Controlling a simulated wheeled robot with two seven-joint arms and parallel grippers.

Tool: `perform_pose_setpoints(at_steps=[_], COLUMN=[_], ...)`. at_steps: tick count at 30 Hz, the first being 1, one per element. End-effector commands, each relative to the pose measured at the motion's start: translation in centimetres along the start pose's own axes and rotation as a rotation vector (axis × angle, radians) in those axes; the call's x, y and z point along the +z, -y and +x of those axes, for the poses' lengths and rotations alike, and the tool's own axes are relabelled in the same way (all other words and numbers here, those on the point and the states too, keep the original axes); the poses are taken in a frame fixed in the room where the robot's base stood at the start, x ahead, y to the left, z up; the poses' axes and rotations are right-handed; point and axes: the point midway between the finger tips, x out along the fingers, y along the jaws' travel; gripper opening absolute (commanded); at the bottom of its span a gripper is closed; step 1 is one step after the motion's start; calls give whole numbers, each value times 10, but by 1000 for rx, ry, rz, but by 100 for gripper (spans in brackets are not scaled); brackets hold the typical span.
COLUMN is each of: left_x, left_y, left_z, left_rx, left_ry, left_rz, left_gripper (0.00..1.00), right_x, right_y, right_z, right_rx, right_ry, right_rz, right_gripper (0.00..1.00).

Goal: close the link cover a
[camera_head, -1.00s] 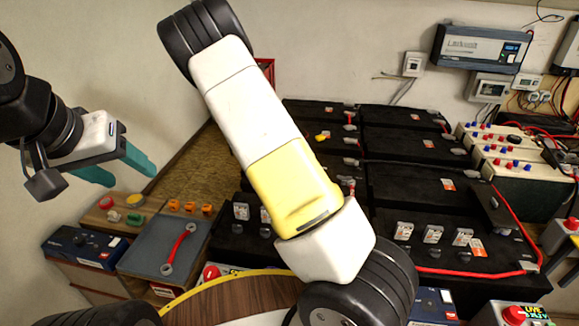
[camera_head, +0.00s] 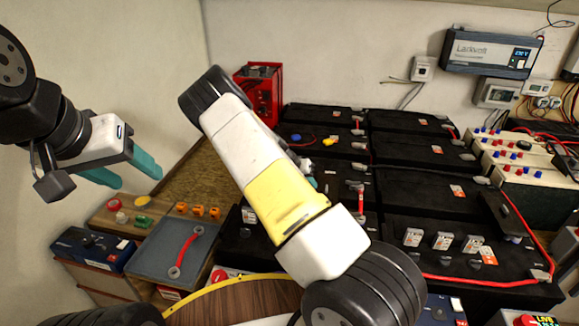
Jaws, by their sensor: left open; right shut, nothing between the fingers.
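I cannot pick out link cover a for certain. A small black raised plate (camera_head: 497,211) stands on the black batteries at the right, and I cannot tell whether it is that cover. My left gripper (camera_head: 133,172) is open and empty, with teal fingers, above the left side bench and apart from the batteries. My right arm crosses the middle of the view and hides part of the batteries. My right gripper (camera_head: 309,172) shows only as a small part behind that arm, over the batteries; its fingers are shut with nothing visible between them.
Black batteries (camera_head: 410,184) fill the middle and right, with red cables along their edges. A grey mat (camera_head: 160,255) with a red cable link (camera_head: 187,250) lies at the left. A red frame (camera_head: 262,92) stands at the back. A terminal panel (camera_head: 520,160) is at the right.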

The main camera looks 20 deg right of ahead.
Motion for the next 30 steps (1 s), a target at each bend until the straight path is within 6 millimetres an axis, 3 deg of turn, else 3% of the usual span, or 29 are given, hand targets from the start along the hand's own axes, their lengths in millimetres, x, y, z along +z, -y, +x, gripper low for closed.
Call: perform_pose_setpoints(at_steps=[6,20,23,30], left_x=[0,0,0,0], left_y=[0,0,0,0], left_z=[0,0,0,0], left_rx=[0,0,0,0], left_ry=[0,0,0,0], left_rz=[0,0,0,0], left_gripper=[57,57,57,57], right_x=[-1,0,0,0], right_y=[-21,-27,-40,-97], right_z=[10,13,20,49], right_rx=[-1,0,1,3], right_ry=[0,0,2,4], right_rz=[1,1,4,5], right_gripper=[0,0,0,0])
